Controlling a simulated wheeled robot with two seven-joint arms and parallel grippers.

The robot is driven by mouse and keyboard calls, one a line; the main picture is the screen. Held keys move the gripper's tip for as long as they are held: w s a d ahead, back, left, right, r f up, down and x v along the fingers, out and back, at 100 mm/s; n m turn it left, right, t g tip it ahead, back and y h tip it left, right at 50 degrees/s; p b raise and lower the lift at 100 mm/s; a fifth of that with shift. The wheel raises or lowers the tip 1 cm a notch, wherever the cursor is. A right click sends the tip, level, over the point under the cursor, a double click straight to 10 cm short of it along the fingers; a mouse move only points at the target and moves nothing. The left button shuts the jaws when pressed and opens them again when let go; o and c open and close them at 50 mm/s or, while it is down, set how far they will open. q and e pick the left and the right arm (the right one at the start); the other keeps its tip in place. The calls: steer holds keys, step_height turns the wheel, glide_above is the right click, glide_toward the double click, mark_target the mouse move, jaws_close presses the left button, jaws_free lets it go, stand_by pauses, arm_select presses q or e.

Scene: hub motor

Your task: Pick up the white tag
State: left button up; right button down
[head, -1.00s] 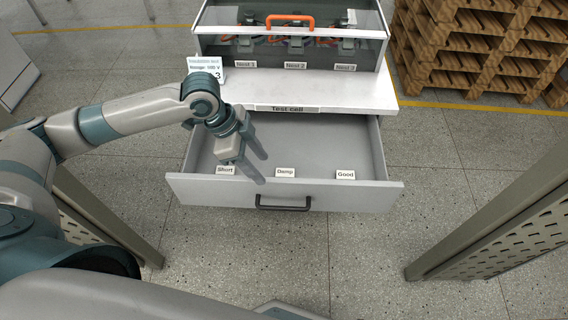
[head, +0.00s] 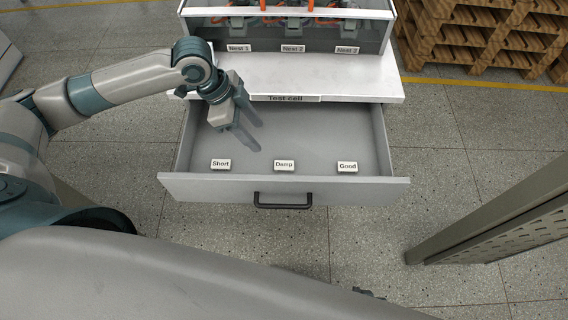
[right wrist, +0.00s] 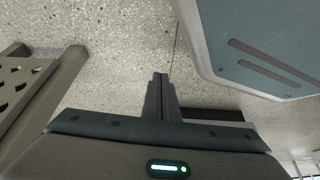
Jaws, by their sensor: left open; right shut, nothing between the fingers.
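No loose white tag can be told apart for certain. Small white labels Short (head: 220,165), Damp (head: 284,165) and Good (head: 347,167) sit along the front of the open grey drawer (head: 230,187). My left gripper (head: 257,136) is open and empty, its fingers pointing down over the left part of the drawer, behind and above the Short and Damp labels. In the right wrist view my right gripper (right wrist: 160,79) is shut with nothing in it, over the floor and away from the drawer.
The white test cell top (head: 350,85) is clear; nests labelled Nest 1 (head: 238,48) to Nest 3 stand behind it. Wooden pallets (head: 490,40) stand back right. A grey perforated frame (head: 500,220) stands at right. The drawer's inside looks empty behind the labels.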

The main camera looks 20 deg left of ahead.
arm_select(q)
steer(key=f, duration=0.1)
glide_above(274, 166)
steer(key=f, duration=0.9)
steer(key=shift+s+a, duration=0.1)
steer(key=shift+a, duration=0.1)
steer(key=shift+d+f+p, duration=0.2)
steer(key=shift+f+p, duration=0.1)
steer(key=shift+f, duration=0.35)
arm_select(e)
steer(key=shift+w+a+r+t, duration=0.15)
steer(key=shift+w+a+r, duration=0.1)
steer(key=shift+w, duration=0.15)
steer(key=shift+w+a+r+t, duration=0.15)
steer(key=shift+w+a, duration=0.05)
steer(key=shift+w, duration=0.15)
